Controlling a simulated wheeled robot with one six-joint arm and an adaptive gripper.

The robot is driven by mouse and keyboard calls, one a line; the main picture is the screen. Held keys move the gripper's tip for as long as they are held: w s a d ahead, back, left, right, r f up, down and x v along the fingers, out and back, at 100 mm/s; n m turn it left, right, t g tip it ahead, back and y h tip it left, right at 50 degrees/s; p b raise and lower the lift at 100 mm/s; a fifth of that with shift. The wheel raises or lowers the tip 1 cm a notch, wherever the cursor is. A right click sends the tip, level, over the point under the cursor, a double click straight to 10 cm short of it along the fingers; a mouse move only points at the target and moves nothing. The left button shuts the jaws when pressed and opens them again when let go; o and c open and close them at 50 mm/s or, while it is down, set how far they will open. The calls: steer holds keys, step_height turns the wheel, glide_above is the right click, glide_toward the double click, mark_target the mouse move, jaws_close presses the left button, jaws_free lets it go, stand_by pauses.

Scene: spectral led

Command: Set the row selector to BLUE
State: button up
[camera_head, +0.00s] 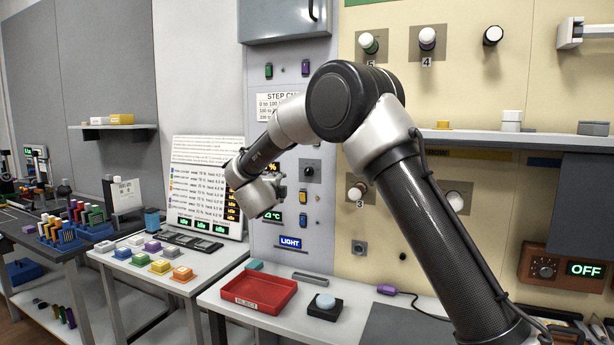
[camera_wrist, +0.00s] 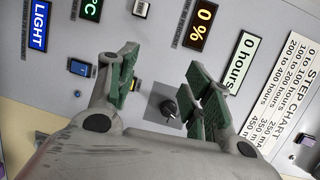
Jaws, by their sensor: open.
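A black rotary knob (camera_head: 309,171) on a dark square plate is set in the grey upright panel; no colour marking on it is legible. In the wrist view the knob (camera_wrist: 169,108) shows between the two green-padded fingers of my gripper (camera_wrist: 163,75). The fingers are spread apart and hold nothing. In the head view my gripper (camera_head: 274,187) is left of the knob, in front of the panel; its gap to the panel cannot be judged. Which control is the row selector cannot be read from any label.
The panel also carries a lit LIGHT sign (camera_head: 290,242), small blue and yellow switches, and 0 % (camera_wrist: 203,22) and 0 hours (camera_wrist: 237,62) displays. A brown OFF box (camera_head: 540,285) has another knob.

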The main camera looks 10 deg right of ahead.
mark_target(306, 172)
steer(key=s+d+r+m+g+h, duration=0.1)
steer(key=s+d+r+m+h, duration=0.25)
steer(key=d+m+h, duration=0.2)
steer(key=shift+m, duration=0.35)
steer(key=x, duration=0.8)
steer(key=shift+f, duration=0.1)
steer(key=c, duration=1)
